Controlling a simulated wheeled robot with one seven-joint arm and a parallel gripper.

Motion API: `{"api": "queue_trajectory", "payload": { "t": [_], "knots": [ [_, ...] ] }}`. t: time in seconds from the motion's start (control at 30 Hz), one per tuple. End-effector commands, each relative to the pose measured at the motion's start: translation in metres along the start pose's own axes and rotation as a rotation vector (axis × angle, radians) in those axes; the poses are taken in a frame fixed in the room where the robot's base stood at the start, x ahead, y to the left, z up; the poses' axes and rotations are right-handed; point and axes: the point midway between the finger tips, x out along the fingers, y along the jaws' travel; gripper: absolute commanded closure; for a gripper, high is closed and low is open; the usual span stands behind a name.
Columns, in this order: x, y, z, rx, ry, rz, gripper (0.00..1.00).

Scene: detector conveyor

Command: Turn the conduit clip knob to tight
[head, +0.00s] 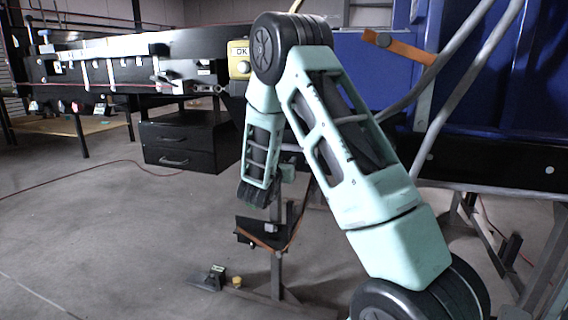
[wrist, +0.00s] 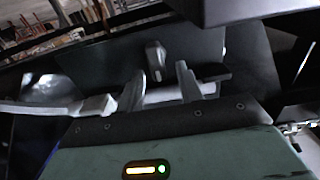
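In the wrist view a small grey knob-like piece (wrist: 155,57) stands up from a dark plate (wrist: 198,48); I take it to be the conduit clip knob. My gripper (wrist: 163,80) is below it in that view, its two pale fingers apart with nothing visible between them. The knob lies roughly beyond the gap, and I see no clear contact. In the head view my gripper (head: 258,196) points down, just above a dark bracket plate (head: 250,236) on a metal post. A small grey piece (head: 271,229) sits on that plate. The knob's setting cannot be read.
A black conveyor frame (head: 110,65) with a drawer box (head: 178,148) stands at the left. A blue machine (head: 490,100) with grey conduits (head: 468,75) is at the right. A foot pedal (head: 209,278) lies on the floor. Open floor (head: 100,230) is at the lower left.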

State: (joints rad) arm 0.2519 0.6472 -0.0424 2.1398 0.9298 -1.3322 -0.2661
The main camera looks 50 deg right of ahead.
Motion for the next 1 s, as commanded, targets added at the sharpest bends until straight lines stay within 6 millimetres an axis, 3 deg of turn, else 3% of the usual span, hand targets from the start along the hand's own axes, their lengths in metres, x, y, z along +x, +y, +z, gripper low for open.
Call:
{"api": "queue_trajectory", "payload": {
  "t": [0.27,0.4,0.43,0.77,1.0],
  "knots": [
    [0.0016,0.0001,0.0001,0.0,0.0,0.0,0.64],
    [0.0014,0.0,0.0001,0.0,0.0,0.0,0.97],
    [0.0014,0.0,0.0001,0.0,0.0,0.0,1.0],
    [0.0012,0.0005,0.001,0.024,0.0,0.0,1.0],
    [0.001,0.0025,0.0034,0.14,0.0,-0.001,1.0]
  ]
}}
